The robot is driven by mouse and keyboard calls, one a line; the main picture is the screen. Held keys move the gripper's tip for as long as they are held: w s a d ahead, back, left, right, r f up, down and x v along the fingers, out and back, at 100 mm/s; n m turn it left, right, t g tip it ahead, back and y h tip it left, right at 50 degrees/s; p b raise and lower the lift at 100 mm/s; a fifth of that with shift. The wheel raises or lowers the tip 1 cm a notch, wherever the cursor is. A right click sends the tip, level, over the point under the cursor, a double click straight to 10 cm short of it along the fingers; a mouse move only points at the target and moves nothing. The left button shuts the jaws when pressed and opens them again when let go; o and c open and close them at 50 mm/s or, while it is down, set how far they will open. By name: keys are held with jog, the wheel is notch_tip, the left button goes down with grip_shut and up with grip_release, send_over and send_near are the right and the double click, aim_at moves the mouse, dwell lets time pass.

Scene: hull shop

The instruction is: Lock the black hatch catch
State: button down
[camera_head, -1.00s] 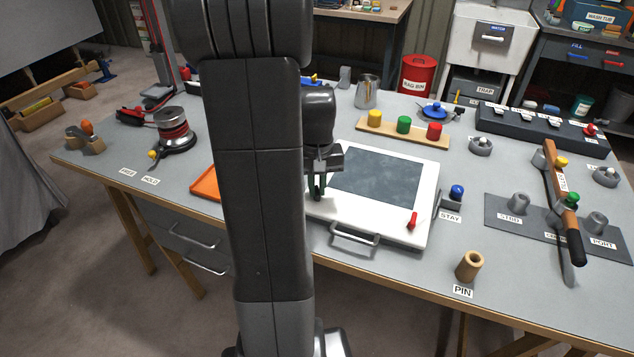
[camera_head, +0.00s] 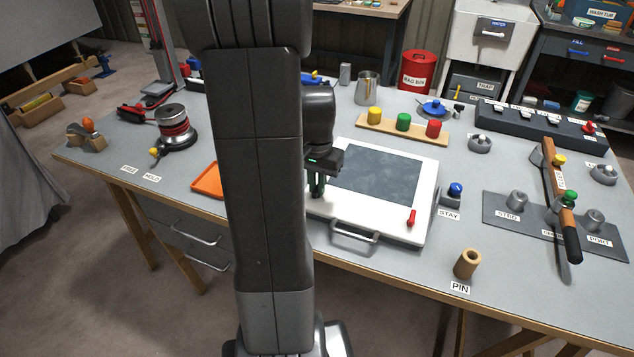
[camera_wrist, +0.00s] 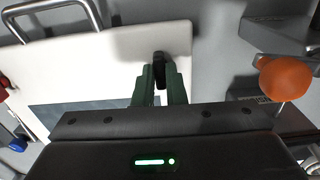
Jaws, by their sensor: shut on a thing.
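The white hatch (camera_head: 424,190) with a dark grey window (camera_head: 381,170) lies on the bench, its handle (camera_head: 354,235) at the front edge. The black hatch catch (camera_wrist: 159,62) stands near the hatch's edge in the wrist view. My gripper (camera_head: 317,188) is above the left front part of the hatch. In the wrist view its green fingers (camera_wrist: 160,84) are closed around the black catch. In the head view my arm and fingers hide that catch. A red catch (camera_head: 411,217) sits at the hatch's front right corner.
A blue-knobbed stay (camera_head: 455,190) stands right of the hatch, and a wooden pin holder (camera_head: 467,263) in front. An orange tray (camera_head: 207,181) lies left, partly behind my arm. An orange knob (camera_wrist: 285,78) is close to my gripper's right in the wrist view.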

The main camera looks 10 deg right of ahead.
dwell(0.3)
jog(key=c, duration=1.5)
grip_release()
notch_tip(320, 180, up, 14)
jog(key=shift+f+p, duration=0.1)
jog(key=shift+p, duration=0.55)
notch_tip(320, 180, down, 14)
jog(key=shift+r+b, duration=0.1)
jog(key=shift+b, duration=0.55)
jog(key=shift+r, duration=0.1)
